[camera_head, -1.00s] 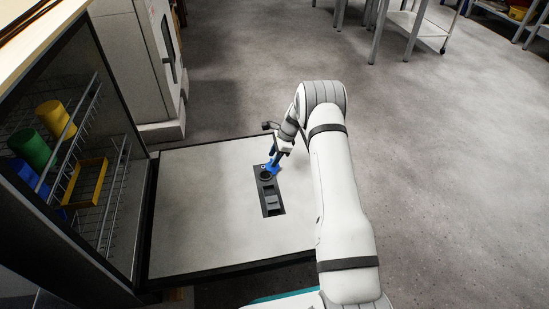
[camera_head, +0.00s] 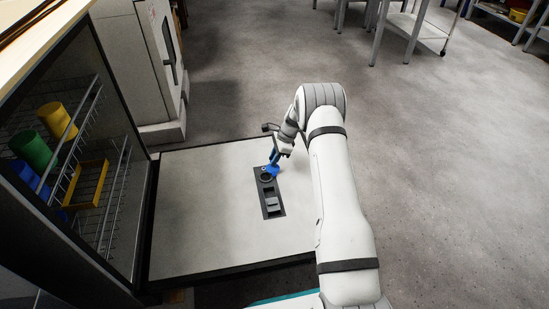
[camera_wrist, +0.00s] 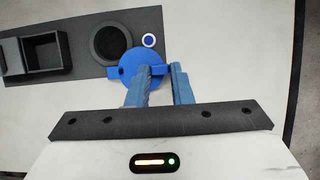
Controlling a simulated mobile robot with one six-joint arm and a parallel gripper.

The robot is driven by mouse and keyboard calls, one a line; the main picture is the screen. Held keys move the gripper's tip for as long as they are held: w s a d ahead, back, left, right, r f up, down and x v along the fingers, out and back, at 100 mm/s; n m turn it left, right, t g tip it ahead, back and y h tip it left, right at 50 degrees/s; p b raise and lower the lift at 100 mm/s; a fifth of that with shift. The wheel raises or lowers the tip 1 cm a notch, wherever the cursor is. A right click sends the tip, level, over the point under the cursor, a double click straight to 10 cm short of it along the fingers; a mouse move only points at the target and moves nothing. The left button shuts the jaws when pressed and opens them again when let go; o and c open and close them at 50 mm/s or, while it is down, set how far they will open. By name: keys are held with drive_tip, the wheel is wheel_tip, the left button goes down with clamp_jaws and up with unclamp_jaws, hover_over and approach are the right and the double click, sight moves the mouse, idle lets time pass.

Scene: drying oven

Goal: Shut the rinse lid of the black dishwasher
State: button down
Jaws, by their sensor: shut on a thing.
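The black dishwasher's door (camera_head: 200,224) lies folded down flat, with a dark dispenser panel (camera_head: 266,188) set in its pale inner face. The blue round rinse lid (camera_wrist: 136,66) stands open beside the dark round opening (camera_wrist: 110,43) in the wrist view. In the head view the lid (camera_head: 271,171) is small and partly merged with my blue fingers. My gripper (camera_wrist: 160,75) is shut on the lid, its two blue fingers about the lid's raised grip. The lid's exact tilt is hard to tell.
The panel also has an open rectangular compartment (camera_wrist: 45,53). The dishwasher's racks (camera_head: 105,190) hold yellow, green and blue items at left. A white cabinet (camera_head: 130,60) stands behind the door. Open floor (camera_head: 240,60) lies beyond.

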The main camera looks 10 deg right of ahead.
drive_tip(key=shift+w+a+n+g, duration=0.1)
drive_tip(key=shift+a+n+g, duration=0.5)
drive_tip(key=shift+n, duration=0.6)
drive_tip(key=n, duration=0.1)
drive_tip(key=a+n, duration=0.1)
drive_tip(key=shift+a+n+g, duration=0.25)
drive_tip(key=shift+n+g, duration=0.15)
drive_tip(key=n, duration=0.1)
drive_tip(key=a+n+g+h, duration=0.1)
drive_tip(key=shift+s+a+n, duration=0.15)
drive_tip(key=shift+s+n, duration=0.15)
drive_tip(key=shift+s, duration=0.05)
drive_tip(key=n, duration=0.1)
drive_tip(key=a+n, duration=0.1)
drive_tip(key=shift+s+a+n+g+h, duration=0.1)
drive_tip(key=shift+s+n+g+h, duration=0.3)
drive_tip(key=n, duration=0.1)
drive_tip(key=s+a+n+h+p, duration=0.1)
drive_tip(key=n, duration=0.1)
drive_tip(key=shift+s+n+g, duration=0.2)
drive_tip(key=shift+n+g, duration=0.1)
drive_tip(key=shift+s+a+n+h+p, duration=0.25)
drive_tip(key=shift+s+n+h, duration=0.25)
drive_tip(key=shift+n, duration=0.45)
drive_tip(key=shift+s+a+n+h+p, duration=0.15)
drive_tip(key=shift+s+n+h, duration=0.3)
drive_tip(key=shift+n, duration=0.5)
drive_tip(key=shift+f, duration=0.1)
drive_tip(key=c, duration=1.3)
unclamp_jaws()
